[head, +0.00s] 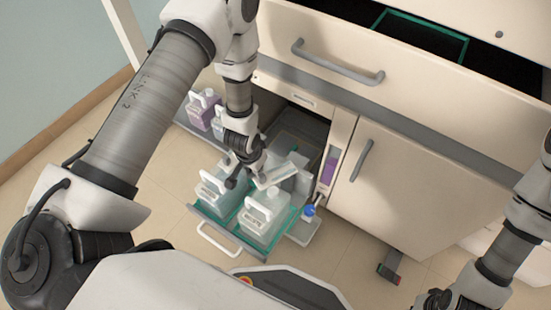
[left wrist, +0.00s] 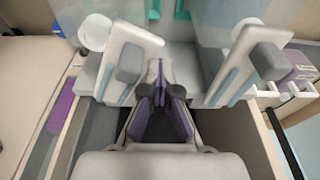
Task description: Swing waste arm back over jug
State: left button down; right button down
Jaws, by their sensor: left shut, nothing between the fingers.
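The open lower drawer (head: 190,207) holds two translucent jugs with white handles, a left jug (head: 222,188) and a front jug (head: 264,214). A pale flat bar (head: 275,175), which may be the waste arm, lies beside my left gripper (head: 258,178) above the jugs. In the left wrist view my left gripper (left wrist: 160,98) is shut and empty, between two pale slanted pieces with grey blocks, one on the left (left wrist: 130,60) and one on the right (left wrist: 255,52). I cannot tell whether it touches either. My right gripper (head: 436,299) is only partly visible at the bottom edge.
Purple-filled bottles (head: 203,108) stand left of the drawer. A blue-capped item (head: 309,211) sits at its right side. A cabinet door (head: 375,185) is closed on the right. An upper drawer (head: 340,60) stands open above.

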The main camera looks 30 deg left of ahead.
aim_at(261, 183)
pick_arm(q)
jog(key=shift+s+d+f+p, duration=0.15)
jog(key=shift+s+d+p, duration=0.1)
jog(key=shift+s+d, duration=0.45)
jog(key=shift+s+d+f+p, duration=0.1)
jog(key=shift+s+d+p, duration=0.1)
jog(key=shift+s+d, duration=0.45)
jog(key=shift+s+a, duration=0.2)
jog(key=shift+s+d, duration=0.1)
jog(key=shift+d, duration=0.1)
jog(key=r+p, duration=0.8)
jog(key=shift+w+r, duration=0.15)
jog(key=shift+w, duration=0.2)
